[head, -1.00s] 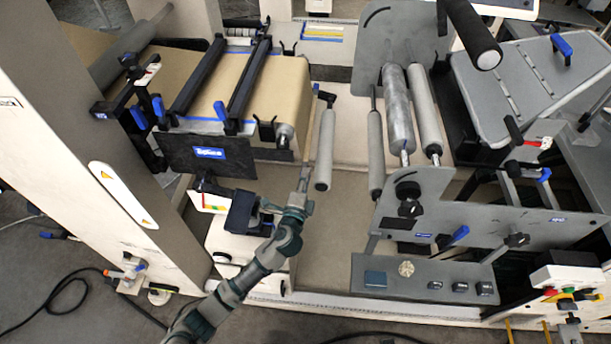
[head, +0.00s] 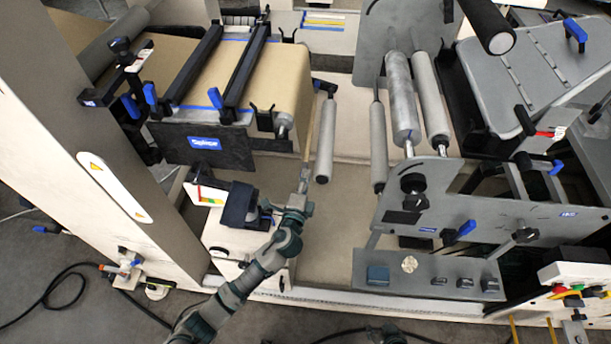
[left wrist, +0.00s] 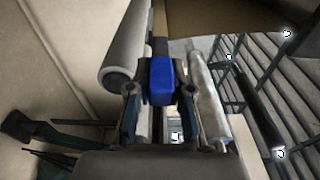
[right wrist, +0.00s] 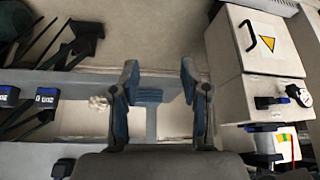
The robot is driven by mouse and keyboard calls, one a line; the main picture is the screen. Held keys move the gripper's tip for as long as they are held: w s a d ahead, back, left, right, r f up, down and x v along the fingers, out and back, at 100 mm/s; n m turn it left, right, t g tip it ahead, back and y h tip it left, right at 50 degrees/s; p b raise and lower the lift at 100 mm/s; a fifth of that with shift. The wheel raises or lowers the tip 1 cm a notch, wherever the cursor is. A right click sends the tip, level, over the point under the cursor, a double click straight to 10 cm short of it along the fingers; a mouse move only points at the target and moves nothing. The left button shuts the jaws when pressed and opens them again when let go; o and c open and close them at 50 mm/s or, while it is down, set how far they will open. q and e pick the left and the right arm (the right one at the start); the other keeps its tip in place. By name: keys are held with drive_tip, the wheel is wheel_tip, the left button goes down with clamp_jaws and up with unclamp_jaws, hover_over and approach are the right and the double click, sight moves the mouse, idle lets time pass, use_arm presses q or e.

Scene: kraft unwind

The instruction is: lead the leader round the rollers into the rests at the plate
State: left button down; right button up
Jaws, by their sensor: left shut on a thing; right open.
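My left gripper (head: 304,184) is shut on the blue end (left wrist: 161,80) of a narrow bar, apparently the leader's. A thin tan edge (head: 309,135) runs from it up beside the kraft web (head: 275,85). The gripper is just left of the near end of a slim grey roller (head: 325,140). Further right are another slim roller (head: 378,145), a thick metal roller (head: 402,105) and a grey roller (head: 428,100). A sloped grey plate (head: 520,85) is at the right; I cannot make out its rests clearly. My right gripper (right wrist: 160,85) is open and empty.
A grey side panel (head: 470,205) and control shelf (head: 385,285) stand in front of the right-hand rollers. A black panel (head: 185,147) and white box (head: 235,235) are left of my gripper. Open floor of the machine (head: 330,230) lies between.

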drive_tip(key=w+a+r+t+y+b, duration=0.2)
drive_tip(key=w+a+r+t+b, duration=0.25)
drive_tip(key=w+t, duration=0.4)
use_arm(q)
wheel_tip(320, 180, down, 10)
drive_tip(key=b, duration=0.2)
use_arm(e)
drive_tip(key=w+r+t+y, duration=0.1)
drive_tip(key=r+t, duration=0.1)
drive_tip(key=r, duration=0.3)
drive_tip(key=w+a+r+t+y, duration=0.1)
drive_tip(key=w+r+t, duration=0.1)
drive_tip(key=r+t, duration=0.1)
drive_tip(key=shift+w+r+t, duration=0.3)
drive_tip(key=shift+r+t, duration=0.05)
drive_tip(key=shift+r, duration=0.5)
use_arm(q)
drive_tip(key=shift+f+b, duration=0.1)
drive_tip(key=shift+b, duration=0.2)
use_arm(e)
drive_tip(key=shift+f, duration=0.1)
